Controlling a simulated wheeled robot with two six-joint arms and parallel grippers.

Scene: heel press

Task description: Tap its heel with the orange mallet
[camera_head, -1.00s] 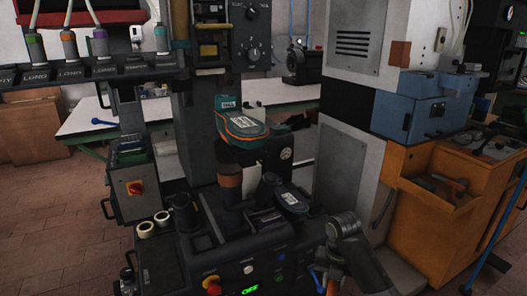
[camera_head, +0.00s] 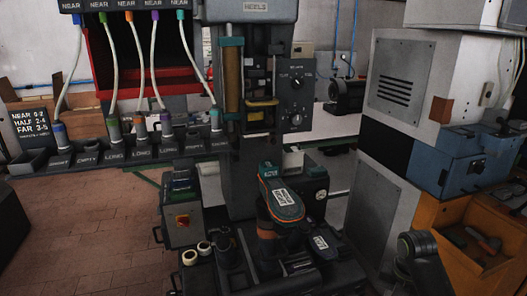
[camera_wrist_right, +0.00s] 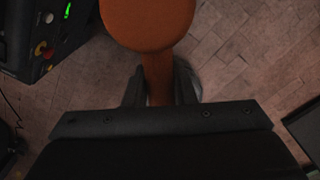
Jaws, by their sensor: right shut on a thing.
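The shoe (camera_head: 284,204) sits sole up on the press's dark post, with an orange edge, a teal end and a white label on its sole. My right gripper (camera_wrist_right: 159,88) is shut on the orange handle of the mallet (camera_wrist_right: 148,22), whose rounded orange head shows at the top of the right wrist view, above the floor. In the head view my right arm shows at the lower right, right of the shoe and apart from it. Its fingers and the mallet are out of that view. My left gripper is in neither view.
The press's HEELS head (camera_head: 252,10) stands behind the shoe. A second dark sole-shaped piece (camera_head: 322,243) lies below right of it. A rack (camera_head: 135,152) with coloured nozzles is at left. A grey cabinet (camera_head: 385,100) and an orange bench (camera_head: 460,275) stand at right.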

